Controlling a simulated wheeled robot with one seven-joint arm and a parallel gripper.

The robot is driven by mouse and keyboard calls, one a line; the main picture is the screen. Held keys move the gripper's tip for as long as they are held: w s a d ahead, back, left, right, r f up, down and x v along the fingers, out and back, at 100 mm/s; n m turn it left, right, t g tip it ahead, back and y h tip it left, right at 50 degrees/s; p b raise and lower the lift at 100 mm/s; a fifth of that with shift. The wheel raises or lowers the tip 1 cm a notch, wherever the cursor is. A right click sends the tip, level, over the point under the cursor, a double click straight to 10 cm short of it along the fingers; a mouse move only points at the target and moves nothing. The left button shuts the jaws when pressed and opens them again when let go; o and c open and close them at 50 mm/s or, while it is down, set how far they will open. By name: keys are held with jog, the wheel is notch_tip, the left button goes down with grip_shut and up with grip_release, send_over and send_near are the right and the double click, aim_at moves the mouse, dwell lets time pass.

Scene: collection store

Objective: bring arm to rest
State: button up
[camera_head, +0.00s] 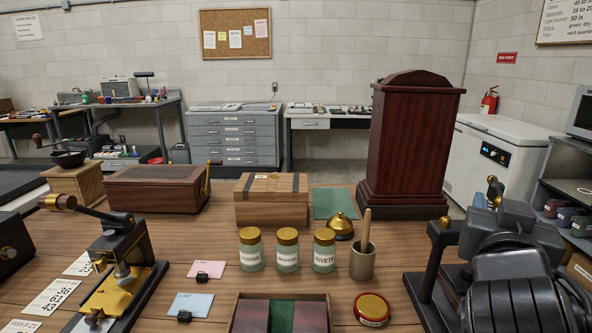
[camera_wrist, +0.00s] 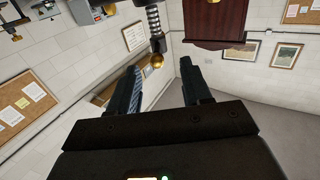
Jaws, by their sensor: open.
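My gripper (camera_wrist: 163,78) shows in the wrist view with its two dark fingers apart. No object is clasped between them. A metal spring rod (camera_wrist: 153,22) with a brass ball (camera_wrist: 157,61) hangs into that view just beyond the fingertips; I cannot tell how close it is. The wrist view is strongly tilted, with walls and the dark red wooden case (camera_wrist: 216,22) near its top.
The wooden bench (camera_head: 120,225) holds a tall dark red case (camera_head: 415,140), labelled jars (camera_head: 287,250), a brass bell (camera_head: 341,226), a cup with a pestle (camera_head: 362,262), wooden boxes (camera_head: 272,200) and a lever press (camera_head: 122,262). A white freezer (camera_head: 497,160) stands behind at right.

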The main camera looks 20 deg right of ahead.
jog(key=s+a+f+n+t+y, duration=0.1)
jog(key=s+a+f+n+y, duration=0.2)
jog(key=f, duration=0.2)
jog(key=s+a+f+n+t+y, duration=0.1)
jog(key=s+a+f+n+y, duration=0.2)
jog(key=f, duration=0.3)
jog(key=s+a+f+n+t+y, duration=0.1)
jog(key=s+a+f+n+y, duration=0.2)
jog(key=f, duration=0.3)
jog(key=shift+s+a+n, duration=0.1)
jog(key=shift+s+n, duration=0.2)
jog(key=shift+s, duration=0.05)
jog(key=s+a+f+y, duration=0.1)
jog(key=s+a+y, duration=0.1)
jog(key=s, duration=0.9)
jog(key=s+a+f+y, duration=0.1)
jog(key=s+a, duration=0.4)
jog(key=s, duration=0.5)
jog(key=shift+s+f+y, duration=0.35)
jog(key=shift+f+y, duration=0.05)
jog(key=shift+y, duration=0.2)
